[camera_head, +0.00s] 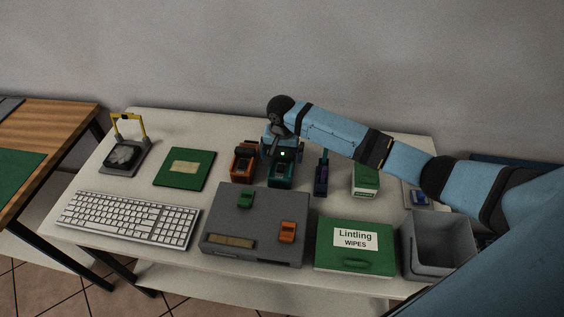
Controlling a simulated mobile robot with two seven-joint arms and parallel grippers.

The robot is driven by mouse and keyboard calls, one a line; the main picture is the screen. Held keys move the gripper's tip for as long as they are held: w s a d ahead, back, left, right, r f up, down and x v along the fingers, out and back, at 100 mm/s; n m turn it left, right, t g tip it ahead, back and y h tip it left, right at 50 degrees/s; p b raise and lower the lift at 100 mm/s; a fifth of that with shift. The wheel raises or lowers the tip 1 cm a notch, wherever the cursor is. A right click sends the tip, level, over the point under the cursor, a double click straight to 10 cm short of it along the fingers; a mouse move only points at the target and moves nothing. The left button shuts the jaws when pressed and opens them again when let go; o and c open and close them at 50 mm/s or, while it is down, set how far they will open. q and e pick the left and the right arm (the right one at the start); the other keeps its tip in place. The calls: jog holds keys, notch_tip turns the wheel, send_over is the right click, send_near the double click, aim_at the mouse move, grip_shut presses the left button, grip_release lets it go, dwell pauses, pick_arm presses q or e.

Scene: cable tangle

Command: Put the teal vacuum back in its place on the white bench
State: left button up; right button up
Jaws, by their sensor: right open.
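The teal vacuum (281,175) stands on the white bench (190,125), between an orange device and a dark blue one. My right arm reaches in from the right, and its gripper (283,153) points down at the top of the teal vacuum. The right gripper is open; its fingers are small and partly hidden, and I cannot tell whether they touch the vacuum. The upper back of the vacuum is hidden by the gripper. My left gripper is not in view.
The orange device (243,163) and blue device (321,174) stand close on either side. In front is a grey box (222,226) with small green and orange pieces.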

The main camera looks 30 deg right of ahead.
aim_at(282, 163)
notch_tip(282, 163, up, 7)
jog(key=shift+r, duration=0.15)
dwell(0.6)
